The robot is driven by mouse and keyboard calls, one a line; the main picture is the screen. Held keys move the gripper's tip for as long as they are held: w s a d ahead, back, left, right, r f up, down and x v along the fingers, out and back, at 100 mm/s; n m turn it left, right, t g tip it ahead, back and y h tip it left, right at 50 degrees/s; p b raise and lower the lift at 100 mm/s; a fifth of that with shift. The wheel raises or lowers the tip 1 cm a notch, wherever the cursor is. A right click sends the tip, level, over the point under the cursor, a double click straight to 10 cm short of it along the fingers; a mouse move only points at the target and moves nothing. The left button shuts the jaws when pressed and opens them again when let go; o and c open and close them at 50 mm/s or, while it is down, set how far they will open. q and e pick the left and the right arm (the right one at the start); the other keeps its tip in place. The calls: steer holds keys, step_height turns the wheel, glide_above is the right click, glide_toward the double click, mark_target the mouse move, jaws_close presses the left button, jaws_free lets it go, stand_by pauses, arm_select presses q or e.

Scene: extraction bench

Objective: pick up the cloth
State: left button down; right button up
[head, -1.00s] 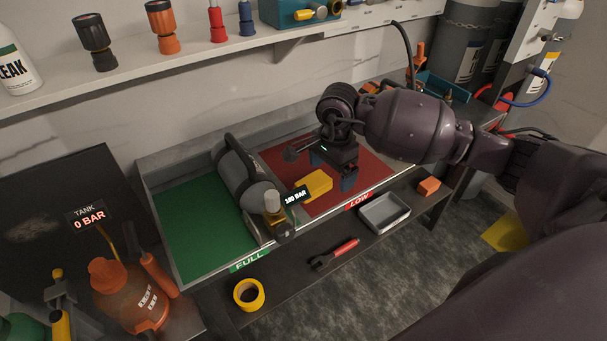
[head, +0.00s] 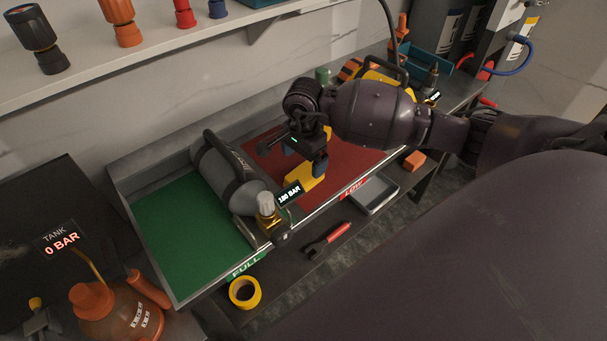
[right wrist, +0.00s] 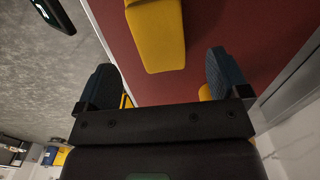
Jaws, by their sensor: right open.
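The cloth looks like a yellow folded block (head: 303,179) lying on the red LOW mat, just right of the grey cylinder. It also shows in the right wrist view (right wrist: 156,35), ahead of the fingers and roughly between their lines. My right gripper (head: 306,163) is above the far end of the cloth, its blue fingertips apart, and hides part of it in the head view. In the right wrist view the open jaws (right wrist: 163,80) hold nothing. Whether the fingers reach down beside the cloth I cannot tell. My left gripper is not in view.
The grey cylinder (head: 225,178) with its 180 BAR tag lies close left of the cloth, across the green mat's (head: 180,240) edge. A grey tray (head: 375,192), red-handled tool (head: 328,241) and yellow tape roll (head: 245,292) lie on the lower shelf in front.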

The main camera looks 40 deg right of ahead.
mark_target(304, 174)
step_height(304, 174, down, 5)
steer(key=shift+f, duration=0.1)
stand_by(0.3)
steer(key=c, duration=1.1)
steer(key=shift+r, duration=0.25)
step_height(304, 174, up, 20)
steer(key=p, duration=0.1)
steer(key=shift+f, duration=0.15)
